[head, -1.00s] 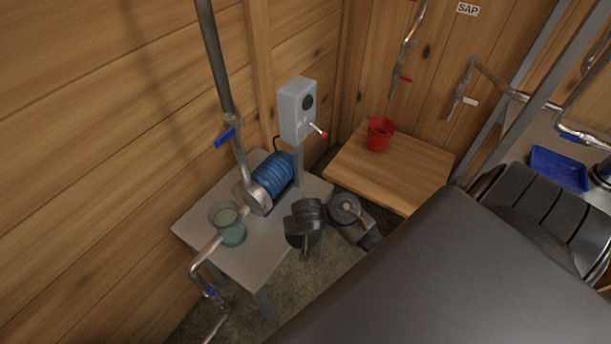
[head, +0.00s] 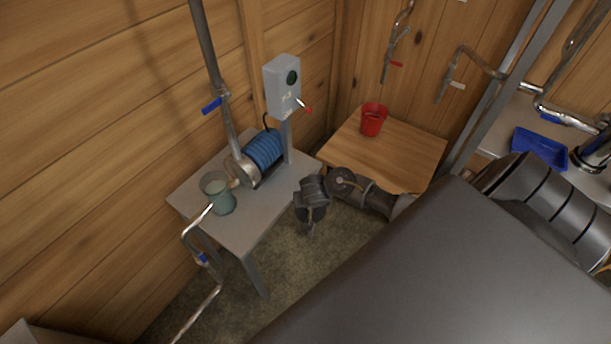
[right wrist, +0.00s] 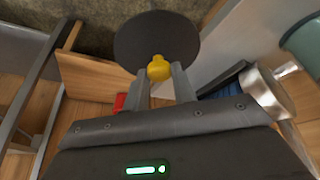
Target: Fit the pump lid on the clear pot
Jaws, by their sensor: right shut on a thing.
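The clear pot (head: 219,194), a greenish see-through cup, stands upright and open at the top on the grey bench, beside the pump. Its edge also shows at the upper right of the right wrist view (right wrist: 303,46). My right gripper (right wrist: 161,82) is shut on the yellow knob of the dark round pump lid (right wrist: 150,38). In the head view my right gripper (head: 311,224) hangs to the right of the bench, apart from the pot; the lid cannot be made out there. My left gripper is in neither view.
The metal pump head (head: 243,170) with its blue motor (head: 264,150) sits behind the pot. A grey switch box (head: 283,88) and an upright pipe (head: 211,65) rise close by. A red bucket (head: 373,120) stands on a wooden table (head: 412,150). A large dark surface fills the front right.

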